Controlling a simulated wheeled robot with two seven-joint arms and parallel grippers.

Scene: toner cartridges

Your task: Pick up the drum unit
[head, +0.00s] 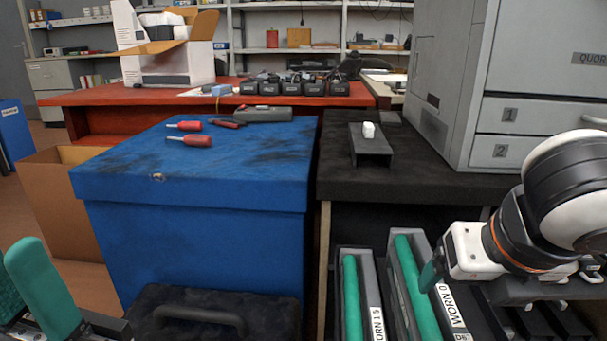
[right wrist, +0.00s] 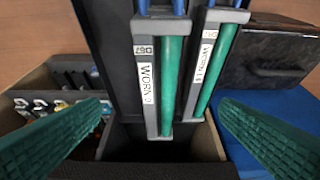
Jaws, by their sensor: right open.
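Two drum units with green rollers and grey frames stand side by side at the bottom of the head view. The right one (head: 408,285) has a label reading WORN 0 and D67; the left one (head: 352,295) reads WORN 15. In the right wrist view the D67 unit (right wrist: 170,85) lies between my finger pads, with the other unit (right wrist: 217,65) to its right. My right gripper (head: 430,275) is open beside the D67 unit, its fingers (right wrist: 163,108) apart and empty. My left gripper (head: 30,290) is at the lower left, away from the units; its opening is unclear.
A black case (head: 215,315) lies left of the units, before a blue-covered bench (head: 200,240) with red-handled screwdrivers (head: 190,140). A dark table (head: 430,182) carries a large grey printer (head: 480,80). A divided bin (right wrist: 35,140) holding several parts shows at left in the wrist view.

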